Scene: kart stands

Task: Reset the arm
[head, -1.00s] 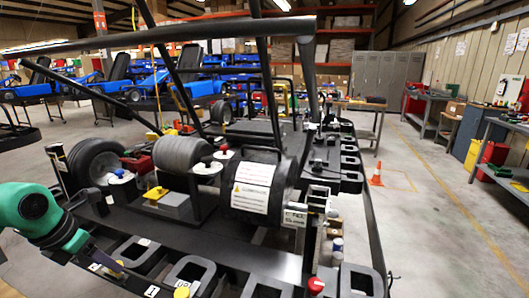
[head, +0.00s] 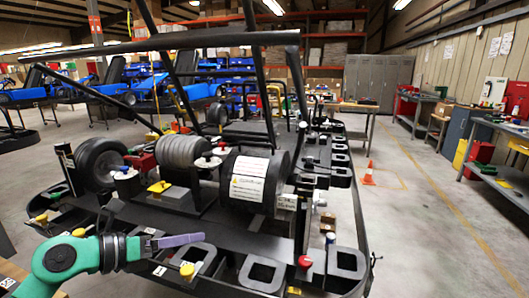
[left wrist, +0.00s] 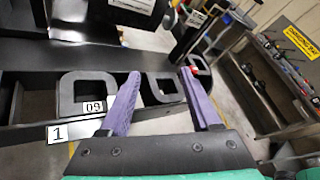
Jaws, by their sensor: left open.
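My left arm (head: 62,260), green with dark joints, enters the head view at the lower left. My left gripper (head: 198,239) has purple fingers and lies over the near edge of the black kart stand (head: 140,217). In the left wrist view the two purple fingers of the gripper (left wrist: 160,74) are spread apart with nothing between them. Past the fingers are the stand's dark square holders, one with a tag reading 09 (left wrist: 94,106). A tag with a 1 (left wrist: 61,132) is left of the fingers. My right gripper is in neither view.
The stand carries wheels (head: 98,163), a black cylinder with a white label (head: 248,181) and several coloured knobs. Black frame bars rise above it. An orange cone (head: 368,174) stands on open floor at right. Workbenches (head: 497,150) line the right wall.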

